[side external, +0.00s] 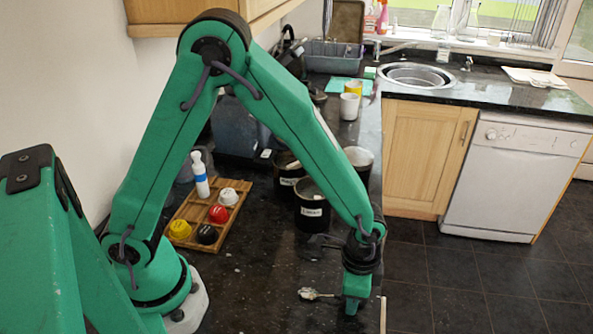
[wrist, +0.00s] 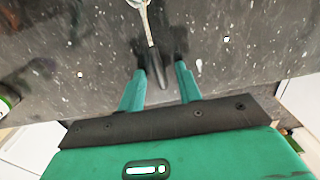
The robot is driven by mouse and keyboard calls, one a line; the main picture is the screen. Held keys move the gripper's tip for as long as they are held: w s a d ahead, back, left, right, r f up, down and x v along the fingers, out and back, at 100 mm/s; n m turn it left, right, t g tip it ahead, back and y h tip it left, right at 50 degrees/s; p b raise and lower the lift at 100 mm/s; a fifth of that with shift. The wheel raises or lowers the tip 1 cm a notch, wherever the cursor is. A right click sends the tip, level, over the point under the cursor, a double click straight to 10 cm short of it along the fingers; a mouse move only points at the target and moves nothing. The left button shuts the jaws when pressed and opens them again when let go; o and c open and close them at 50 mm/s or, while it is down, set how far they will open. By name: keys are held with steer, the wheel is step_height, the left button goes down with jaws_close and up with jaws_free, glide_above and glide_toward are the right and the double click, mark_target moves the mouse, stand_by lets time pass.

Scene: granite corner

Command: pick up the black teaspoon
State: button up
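The teaspoon (side external: 314,294) lies on the dark speckled worktop, and its metal bowl end shows left of my gripper in the side view. In the wrist view the spoon's black handle (wrist: 154,66) points down toward my gripper, with the metal neck and bowl running off the top edge. My gripper (side external: 352,308) points down, low at the worktop. In the wrist view my gripper (wrist: 160,58) has its two fingers apart, one on each side of the handle, with visible gaps. The gripper hides the handle in the side view.
Dark labelled canisters (side external: 312,207) stand behind the spoon. A wooden rack (side external: 188,212) with coloured lids and a white-and-blue bottle (side external: 200,177) stands further left. The worktop's front edge (side external: 382,313) is close to the right of my gripper. The worktop around the spoon is clear.

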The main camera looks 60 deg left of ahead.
stand_by(0.4)
jaws_close()
steer(key=shift+r, duration=0.15)
steer(key=shift+r, duration=0.8)
step_height(320, 180, up, 2)
steer(key=shift+r, duration=0.1)
steer(key=s+d+r, duration=0.5)
steer(key=s+r, duration=0.2)
steer(key=s, duration=0.3)
steer(key=shift+s+d, duration=0.15)
steer(key=shift+d, duration=0.1)
